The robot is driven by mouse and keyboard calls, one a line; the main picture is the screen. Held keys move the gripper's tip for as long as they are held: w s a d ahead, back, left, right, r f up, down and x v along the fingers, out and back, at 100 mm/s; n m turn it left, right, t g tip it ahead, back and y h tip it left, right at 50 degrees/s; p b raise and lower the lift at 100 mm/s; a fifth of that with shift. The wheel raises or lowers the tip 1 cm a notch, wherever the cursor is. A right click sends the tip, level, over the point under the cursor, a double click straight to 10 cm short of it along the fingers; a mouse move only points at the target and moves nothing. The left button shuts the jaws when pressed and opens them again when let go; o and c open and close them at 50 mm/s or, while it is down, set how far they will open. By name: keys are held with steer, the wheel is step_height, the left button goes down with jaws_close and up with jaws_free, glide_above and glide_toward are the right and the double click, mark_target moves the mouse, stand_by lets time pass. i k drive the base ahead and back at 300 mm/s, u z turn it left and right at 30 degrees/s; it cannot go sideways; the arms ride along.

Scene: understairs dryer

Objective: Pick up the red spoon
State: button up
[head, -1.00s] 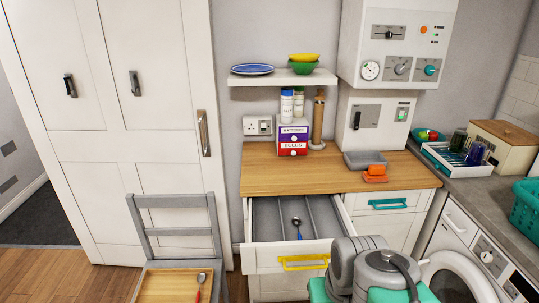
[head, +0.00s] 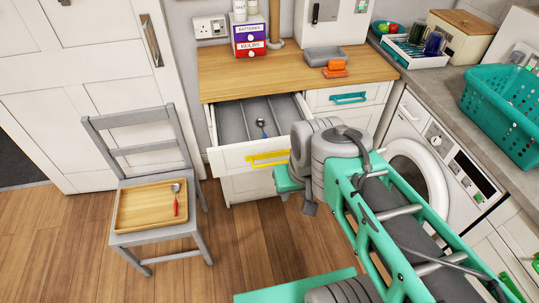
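The red spoon (head: 176,200) has a metal bowl and a red handle. It lies on a wooden tray (head: 140,224) on the seat of a grey chair (head: 118,240), in the left part of the head view. Its bowl points away from me and its red handle towards me. My teal and grey arm is folded in the right half of the view, well apart from the spoon. I cannot make out my gripper's fingers; the arm seems to hide them. Nothing is touching the spoon.
Another spoon (head: 261,127), with a blue handle, lies in the open drawer (head: 232,128) under the wooden counter (head: 230,80). The drawer's yellow handle (head: 267,158) juts out. A washing machine (head: 425,150) and teal basket (head: 503,115) are at right. Floor around the chair is clear.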

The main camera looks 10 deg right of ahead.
mark_target(176, 186)
steer(key=z, duration=0.55)
steer(key=i, duration=1.2)
steer(key=u, duration=4.45)
